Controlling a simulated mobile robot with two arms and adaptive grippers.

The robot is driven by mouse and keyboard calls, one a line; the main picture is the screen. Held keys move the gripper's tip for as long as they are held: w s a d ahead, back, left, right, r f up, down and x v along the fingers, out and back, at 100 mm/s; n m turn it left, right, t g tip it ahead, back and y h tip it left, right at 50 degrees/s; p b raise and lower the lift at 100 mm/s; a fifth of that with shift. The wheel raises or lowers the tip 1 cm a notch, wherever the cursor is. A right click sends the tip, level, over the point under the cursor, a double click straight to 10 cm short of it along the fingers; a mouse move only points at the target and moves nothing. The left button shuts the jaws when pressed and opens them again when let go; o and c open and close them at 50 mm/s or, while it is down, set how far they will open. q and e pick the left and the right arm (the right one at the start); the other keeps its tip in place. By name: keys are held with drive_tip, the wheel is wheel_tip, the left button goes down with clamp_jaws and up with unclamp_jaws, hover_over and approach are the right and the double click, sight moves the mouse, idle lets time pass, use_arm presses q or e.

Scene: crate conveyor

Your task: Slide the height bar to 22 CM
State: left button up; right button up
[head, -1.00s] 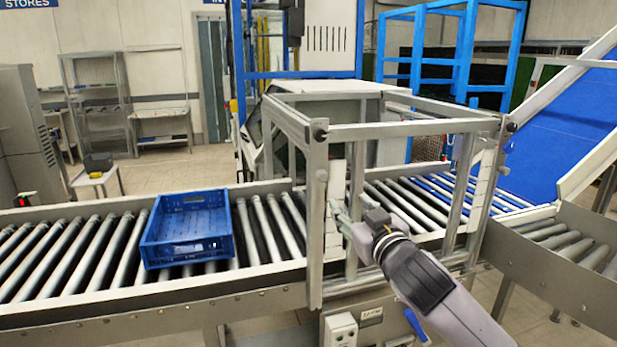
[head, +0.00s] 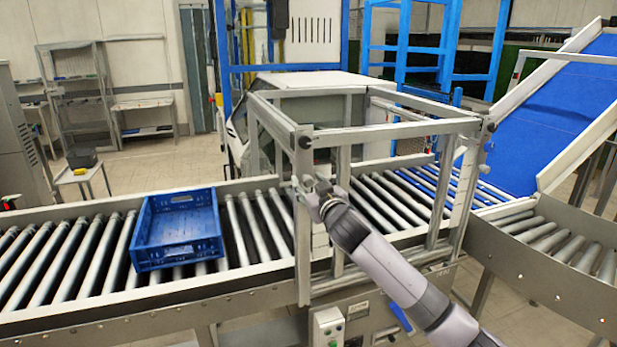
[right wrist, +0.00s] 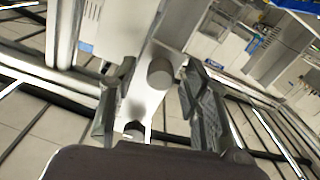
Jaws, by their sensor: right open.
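A metal frame (head: 303,235) stands over the roller conveyor. A pale upright plate (head: 320,243) shows beside its front left post. I cannot tell for sure which part is the height bar, and no 22 CM mark is readable. My right gripper (head: 306,189) is at this post, above the rollers, and partly covers it. In the right wrist view my right gripper (right wrist: 156,105) is open, its fingers apart. A grey round knob (right wrist: 160,73) on a pale plate (right wrist: 171,35) appears between them, with no clear contact. My left gripper is not in view.
A blue crate (head: 178,228) sits on the rollers left of the frame. A blue inclined belt (head: 560,110) rises at the right. A control box (head: 328,328) hangs below the conveyor's front rail. The rollers between crate and frame are clear.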

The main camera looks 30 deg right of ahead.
drive_tip(key=shift+w, duration=0.5)
drive_tip(key=shift+d, duration=0.1)
drive_tip(key=shift+c, duration=0.5)
clamp_jaws()
